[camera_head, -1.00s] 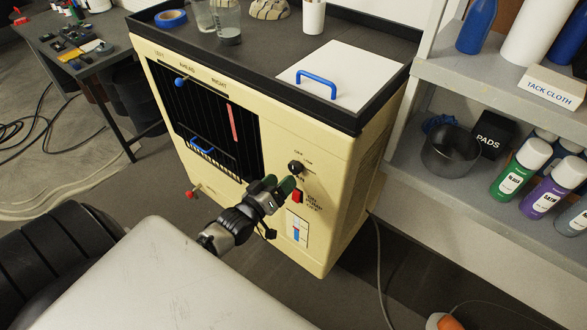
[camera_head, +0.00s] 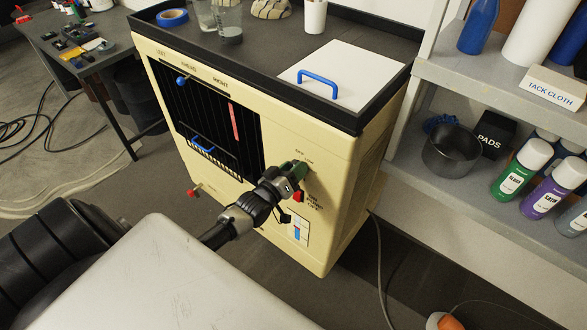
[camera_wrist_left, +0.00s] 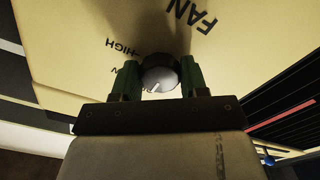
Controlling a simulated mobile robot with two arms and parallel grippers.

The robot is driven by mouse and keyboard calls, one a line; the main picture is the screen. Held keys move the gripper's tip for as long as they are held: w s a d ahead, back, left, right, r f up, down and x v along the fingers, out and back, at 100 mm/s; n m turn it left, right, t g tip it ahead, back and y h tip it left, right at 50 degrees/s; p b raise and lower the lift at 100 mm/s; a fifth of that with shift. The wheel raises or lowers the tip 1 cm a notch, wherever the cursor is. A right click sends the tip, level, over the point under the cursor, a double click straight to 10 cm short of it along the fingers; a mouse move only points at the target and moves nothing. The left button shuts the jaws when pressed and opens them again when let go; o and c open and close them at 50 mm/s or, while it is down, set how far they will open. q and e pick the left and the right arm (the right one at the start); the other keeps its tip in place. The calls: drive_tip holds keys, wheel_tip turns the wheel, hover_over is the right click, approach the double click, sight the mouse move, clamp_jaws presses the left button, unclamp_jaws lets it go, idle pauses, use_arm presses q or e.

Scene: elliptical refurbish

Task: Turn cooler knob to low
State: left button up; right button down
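The cooler (camera_head: 325,200) is a cream cabinet with a dark top and a black grille. Its round black knob (camera_wrist_left: 160,73) shows in the left wrist view, with a pale mark on its face toward the lower edge of that view. "FAN" and "HIGH" are printed upside down beside it there; other labels are partly hidden. My left gripper (camera_head: 296,171) is at the knob and covers it in the head view. Its two green fingertips (camera_wrist_left: 161,78) straddle the knob, one on each side, with no clear gap; whether they press on it I cannot tell. My right gripper is not in view.
A red switch (camera_head: 299,196) and a blue slider (camera_head: 296,233) sit below the knob. A white board with a blue handle (camera_head: 318,77) lies on the cooler's top. Shelves (camera_head: 455,172) with cans and bottles stand to the right. A cable runs along the floor.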

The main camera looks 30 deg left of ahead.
use_arm(q)
drive_tip(key=shift+c, duration=0.5)
drive_tip(key=shift+m, duration=0.4)
drive_tip(key=m+p, duration=0.1)
drive_tip(key=m, duration=0.6)
drive_tip(key=shift+m, duration=0.6)
drive_tip(key=o, duration=0.9)
